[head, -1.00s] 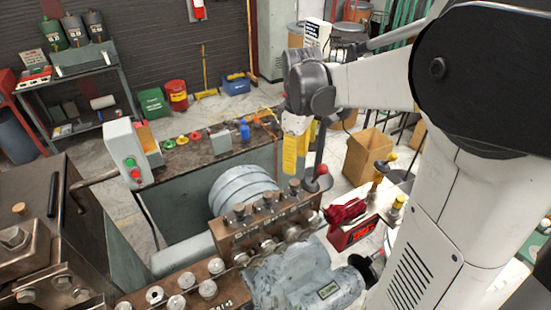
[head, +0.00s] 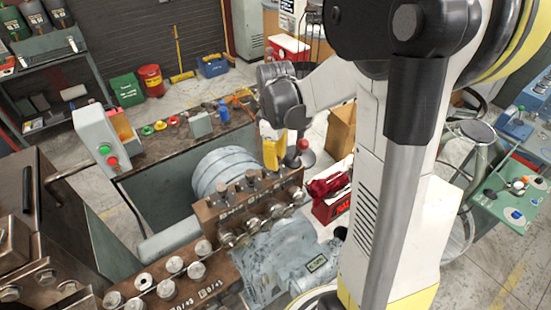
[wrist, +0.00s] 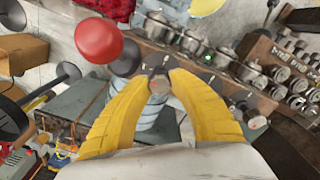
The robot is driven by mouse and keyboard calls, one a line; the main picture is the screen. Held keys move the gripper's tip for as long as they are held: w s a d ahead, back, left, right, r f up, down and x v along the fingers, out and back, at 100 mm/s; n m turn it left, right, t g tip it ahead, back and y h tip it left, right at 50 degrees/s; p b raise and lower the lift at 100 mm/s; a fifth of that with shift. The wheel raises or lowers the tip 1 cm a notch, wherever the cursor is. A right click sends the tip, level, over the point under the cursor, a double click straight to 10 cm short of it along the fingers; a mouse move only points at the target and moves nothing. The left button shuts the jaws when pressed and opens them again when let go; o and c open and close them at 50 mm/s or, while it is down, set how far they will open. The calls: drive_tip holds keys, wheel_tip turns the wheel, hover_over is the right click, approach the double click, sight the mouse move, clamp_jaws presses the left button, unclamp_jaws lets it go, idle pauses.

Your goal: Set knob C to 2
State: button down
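The brown block (head: 226,222) carries upright knobs and a lower front row of round knobs (head: 246,226). Its lettering is too small to read, so I cannot tell which knob is C. My gripper (head: 271,168), with yellow fingers, points down over the block's back right end. In the wrist view my gripper (wrist: 158,74) has its curved fingers apart, with a grey knob top (wrist: 158,86) showing between the tips. I cannot tell whether the tips touch it. Other upright knobs (wrist: 248,114) stand to the right in that view.
A red-ball lever (wrist: 98,41) stands close beside my fingers; its ball also shows in the head view (head: 303,144). A red display box (head: 331,207) is right of the block. A grey coil drum (head: 222,170) lies behind it. A control box (head: 101,140) stands at left.

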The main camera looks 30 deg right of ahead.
drive_tip(key=shift+m, duration=0.3)
drive_tip(key=m+b, duration=0.2)
drive_tip(key=m, duration=0.1)
drive_tip(key=shift+m, duration=0.4)
drive_tip(key=m+b, duration=0.1)
drive_tip(key=m, duration=0.3)
drive_tip(key=m+b, duration=0.1)
drive_tip(key=m, duration=0.4)
drive_tip(key=shift+d, duration=0.1)
drive_tip(key=shift+m+b, duration=0.55)
drive_tip(key=shift+m, duration=1.65)
drive_tip(key=c, duration=1.2)
unclamp_jaws()
drive_tip(key=shift+o, duration=0.2)
